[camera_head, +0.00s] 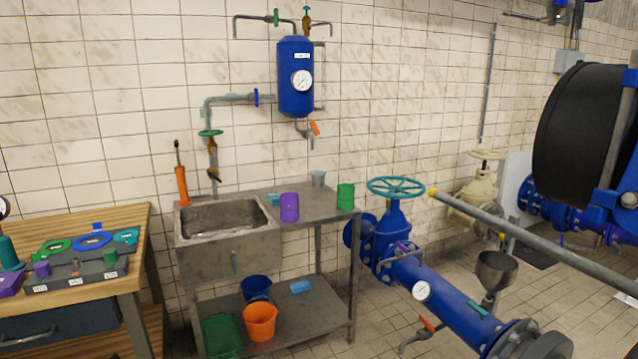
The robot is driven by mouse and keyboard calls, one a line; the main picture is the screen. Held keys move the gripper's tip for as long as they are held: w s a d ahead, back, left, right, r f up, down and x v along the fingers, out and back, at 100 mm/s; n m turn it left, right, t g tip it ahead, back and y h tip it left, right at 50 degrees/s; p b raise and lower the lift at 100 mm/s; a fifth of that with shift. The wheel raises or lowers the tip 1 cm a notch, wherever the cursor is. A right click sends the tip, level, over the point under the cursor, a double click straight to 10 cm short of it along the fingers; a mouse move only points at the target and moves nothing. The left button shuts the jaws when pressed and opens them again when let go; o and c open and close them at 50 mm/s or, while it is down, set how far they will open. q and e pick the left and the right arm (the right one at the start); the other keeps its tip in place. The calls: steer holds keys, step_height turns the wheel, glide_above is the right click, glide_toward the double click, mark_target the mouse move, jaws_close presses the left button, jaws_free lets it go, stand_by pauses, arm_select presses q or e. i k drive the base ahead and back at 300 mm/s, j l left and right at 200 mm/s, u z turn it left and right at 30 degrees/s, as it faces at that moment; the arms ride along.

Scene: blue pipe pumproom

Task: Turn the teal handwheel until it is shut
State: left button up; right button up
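The teal handwheel (397,187) is a spoked wheel lying roughly level on top of a blue gate valve (395,232). The valve sits in a thick blue pipe (450,306) that runs toward the lower right. The wheel's rim is fully visible and nothing touches it. How far the valve is open or shut cannot be told from this view. Neither of my grippers is in view.
A grey bar (520,235) with a yellow tip reaches in from the right, just beside the wheel. A steel sink table (325,208) bearing purple and green cups stands left of the valve. A workbench (105,222) is far left. A large black drum (578,135) blocks the right.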

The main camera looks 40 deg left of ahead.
mark_target(396, 187)
steer(key=u, duration=0.8)
